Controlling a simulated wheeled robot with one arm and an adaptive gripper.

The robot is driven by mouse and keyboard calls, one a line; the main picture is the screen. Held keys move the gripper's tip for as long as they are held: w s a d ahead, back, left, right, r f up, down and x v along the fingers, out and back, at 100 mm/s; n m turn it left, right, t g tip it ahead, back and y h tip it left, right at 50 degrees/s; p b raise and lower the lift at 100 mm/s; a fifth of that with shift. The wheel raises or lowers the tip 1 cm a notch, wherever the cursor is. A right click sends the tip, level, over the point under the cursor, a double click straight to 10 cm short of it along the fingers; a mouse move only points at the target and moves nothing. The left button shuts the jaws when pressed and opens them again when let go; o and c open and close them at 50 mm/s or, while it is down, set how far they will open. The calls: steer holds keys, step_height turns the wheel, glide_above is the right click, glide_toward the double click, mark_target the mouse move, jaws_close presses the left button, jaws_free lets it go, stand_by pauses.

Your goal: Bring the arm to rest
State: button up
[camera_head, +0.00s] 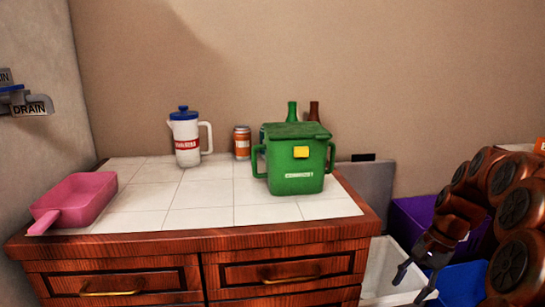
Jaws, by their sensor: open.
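My gripper (416,283) is at the lower right, at the end of my brown jointed arm. Its dark fingers point down and to the left and are spread apart, with nothing between them. It hangs to the right of the counter, in front of a white bin (381,268) and a blue bin (462,284). The arm is bent and fills the right edge of the picture. Part of it is cut off by the frame.
A tiled wooden counter (205,215) holds a pink scoop-like pan (80,198), a white jug (187,140), an orange can (242,142), a green lidded bin (296,165) and two bottles behind it. A purple bin (412,215) stands behind my gripper. Labelled pipes jut from the left wall.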

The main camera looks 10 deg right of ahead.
steer(key=s+a+r+n+p, duration=0.3)
steer(key=a+r+p, duration=0.3)
steer(key=a+r, duration=0.3)
steer(key=s+a+r+n+g+h+p, duration=0.1)
steer(key=s+a+r+n+h+p, duration=0.1)
steer(key=s+a+r+n+p, duration=0.2)
steer(key=s+a+r+n+h+p, duration=0.2)
steer(key=s+a+r+n+p, duration=0.3)
steer(key=s+a+r+p, duration=0.4)
steer(key=s+r+p, duration=0.4)
steer(key=s+p, duration=0.2)
steer(key=s, duration=0.2)
steer(key=shift+n+g+p, duration=0.3)
steer(key=shift+g+p, duration=0.05)
steer(key=shift+g, duration=0.05)
steer(key=shift+r, duration=0.1)
steer(key=shift+c, duration=0.8)
steer(key=shift+d, duration=0.2)
